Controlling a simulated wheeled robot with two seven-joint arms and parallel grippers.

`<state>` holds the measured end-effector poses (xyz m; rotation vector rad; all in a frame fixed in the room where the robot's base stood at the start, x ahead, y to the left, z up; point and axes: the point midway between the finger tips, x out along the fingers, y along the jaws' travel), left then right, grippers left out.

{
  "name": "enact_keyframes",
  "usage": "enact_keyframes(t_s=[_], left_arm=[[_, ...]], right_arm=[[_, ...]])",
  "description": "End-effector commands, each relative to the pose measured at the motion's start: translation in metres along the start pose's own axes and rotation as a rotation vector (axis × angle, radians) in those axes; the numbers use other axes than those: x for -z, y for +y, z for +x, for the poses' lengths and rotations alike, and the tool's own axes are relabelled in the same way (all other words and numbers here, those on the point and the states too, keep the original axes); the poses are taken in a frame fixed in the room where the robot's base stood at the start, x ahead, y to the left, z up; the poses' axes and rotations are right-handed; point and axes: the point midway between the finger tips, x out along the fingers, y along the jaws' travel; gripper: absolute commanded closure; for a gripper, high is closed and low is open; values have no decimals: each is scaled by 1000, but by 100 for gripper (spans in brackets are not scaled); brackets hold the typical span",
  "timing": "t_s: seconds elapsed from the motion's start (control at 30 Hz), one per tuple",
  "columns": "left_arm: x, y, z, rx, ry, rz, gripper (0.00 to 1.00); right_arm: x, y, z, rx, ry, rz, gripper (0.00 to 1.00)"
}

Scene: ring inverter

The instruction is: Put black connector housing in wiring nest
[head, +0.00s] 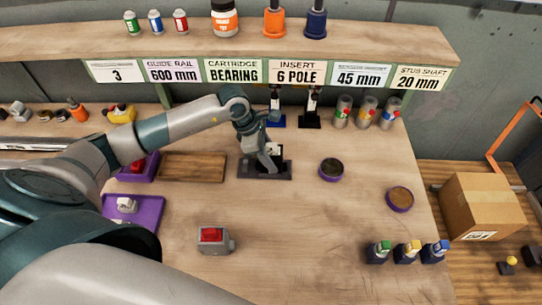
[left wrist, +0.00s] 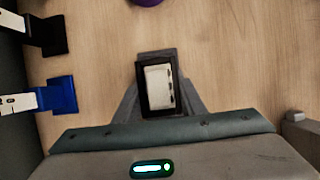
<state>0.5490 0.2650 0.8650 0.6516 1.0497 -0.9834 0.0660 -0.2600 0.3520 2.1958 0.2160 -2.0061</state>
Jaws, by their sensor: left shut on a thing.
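My left gripper (head: 268,160) reaches down over the dark wiring nest (head: 250,174) in the middle of the table. In the left wrist view its fingers (left wrist: 157,100) are shut on the black connector housing (left wrist: 143,95), which has a pale face with small dark notches. The housing is at the nest, whose grey edge (left wrist: 157,54) shows just beyond it. I cannot tell whether the housing is fully seated or just above the nest. In the head view the gripper partly hides both. My right gripper is not in view.
A wooden board (head: 192,167) lies left of the nest, and a grey box with a red button (head: 213,238) stands in front. Purple round dishes (head: 331,169) and (head: 400,199) lie to the right. Blue (head: 275,121) and black stands (head: 311,120) are behind.

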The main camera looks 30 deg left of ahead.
Motion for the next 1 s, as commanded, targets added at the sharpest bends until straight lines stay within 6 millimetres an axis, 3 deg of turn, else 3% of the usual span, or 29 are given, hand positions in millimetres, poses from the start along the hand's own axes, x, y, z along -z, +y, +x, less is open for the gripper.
enact_keyframes(t_s=[0.17, 0.2, 0.27, 0.77, 1.0], left_arm=[[1, 0, 3, -1, -1, 1, 94], [1, 0, 2, 0, 0, 0, 56], [1, 0, 2, 0, 0, 0, 44], [1, 1, -3, -2, 1, 1, 44], [1, 2, -33, -4, 0, 2, 44]], right_arm=[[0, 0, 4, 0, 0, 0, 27], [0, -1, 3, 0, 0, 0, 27], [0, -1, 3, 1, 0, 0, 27], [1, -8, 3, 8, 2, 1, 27], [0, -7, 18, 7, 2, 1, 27]])
